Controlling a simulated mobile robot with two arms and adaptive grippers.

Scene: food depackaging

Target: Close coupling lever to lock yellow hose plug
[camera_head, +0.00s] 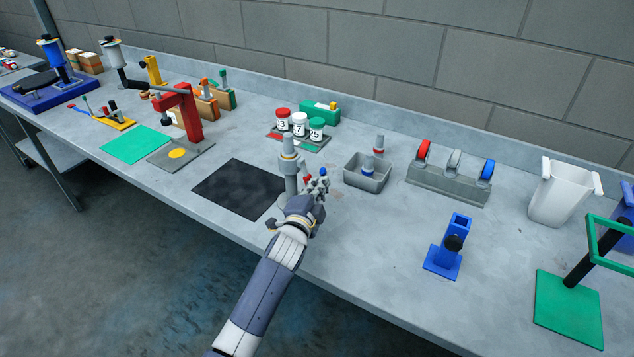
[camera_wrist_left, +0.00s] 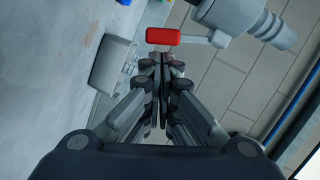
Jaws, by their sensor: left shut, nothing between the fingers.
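The grey coupling (camera_head: 289,148) stands on a grey post near the middle of the bench in the head view. In the left wrist view the grey coupling body (camera_wrist_left: 238,14) fills the upper right, and its lever with a red handle (camera_wrist_left: 163,36) sticks out to the left. My left gripper (camera_head: 319,184) is shut and empty, close beside the post. In the left wrist view its fingertips (camera_wrist_left: 164,62) are just below the red handle; I cannot tell if they touch it. I cannot make out a yellow hose plug in the coupling. My right gripper is not in view.
A black mat (camera_head: 238,190) lies left of the post. A grey bin (camera_head: 367,180) stands just right of my gripper. Behind are jars with red, white and green lids (camera_head: 299,124). A blue stand (camera_head: 446,255) is at the right front. The bench between is mostly clear.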

